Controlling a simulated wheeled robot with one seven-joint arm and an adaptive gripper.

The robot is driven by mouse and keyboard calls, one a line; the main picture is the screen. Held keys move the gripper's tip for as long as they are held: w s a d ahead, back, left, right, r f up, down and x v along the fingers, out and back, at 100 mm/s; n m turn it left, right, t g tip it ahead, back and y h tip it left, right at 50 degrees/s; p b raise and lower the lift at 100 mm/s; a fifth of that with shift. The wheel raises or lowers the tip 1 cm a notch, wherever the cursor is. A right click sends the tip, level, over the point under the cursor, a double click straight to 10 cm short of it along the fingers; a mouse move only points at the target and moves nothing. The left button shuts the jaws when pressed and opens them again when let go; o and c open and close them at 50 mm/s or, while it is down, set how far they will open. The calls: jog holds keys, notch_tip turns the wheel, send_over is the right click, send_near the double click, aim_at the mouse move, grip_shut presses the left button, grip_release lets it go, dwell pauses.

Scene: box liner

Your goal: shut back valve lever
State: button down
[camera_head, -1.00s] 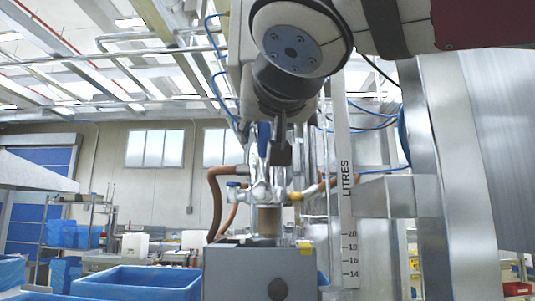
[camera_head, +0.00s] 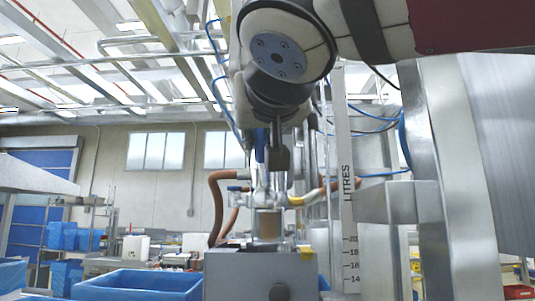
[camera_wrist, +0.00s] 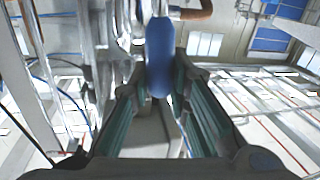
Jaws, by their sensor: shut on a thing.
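The blue valve lever (camera_wrist: 160,58) stands between my gripper's two fingers (camera_wrist: 160,88) in the wrist view, and the gripper is shut on it. In the head view a small part of the blue lever (camera_head: 259,146) shows beside the dark fingers of my gripper (camera_head: 277,152). The lever looks roughly upright there; its lower end is partly hidden. The metal valve body (camera_head: 264,198) is just below, above a clear tube section and a grey box. A smaller blue handle (camera_head: 238,188) sits at the left of the valve body.
Brown hoses (camera_head: 215,205) curve down at the left of the valve. A scale marked LITRES (camera_head: 348,190) and steel columns (camera_head: 450,180) stand close at the right. A blue crate (camera_head: 140,284) is at the lower left. Thin blue air lines hang around the arm.

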jog(key=a+f+n+g+h+p, duration=0.1)
jog(key=a+f+n+h+p, duration=0.2)
jog(key=a+f+n, duration=0.6)
jog(key=shift+w+a+f+n+g, duration=0.2)
jog(key=shift+f+n+g, duration=0.4)
jog(key=shift+n, duration=2.5)
jog(key=shift+f, duration=0.3)
jog(key=c, duration=1.5)
grip_release()
jog(key=shift+r, duration=0.1)
